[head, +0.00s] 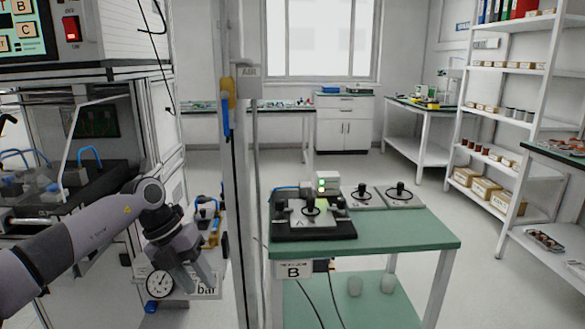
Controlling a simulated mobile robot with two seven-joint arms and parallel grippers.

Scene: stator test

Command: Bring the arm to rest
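My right gripper is not in view.
A grey post (239,180) stands just right of the gripper. A green-topped table (425,238) holds a dark fixture (318,231) and station B sign. A machine (85,150) stands at left, shelves (503,65) at right. Open floor (390,180) lies behind the table.

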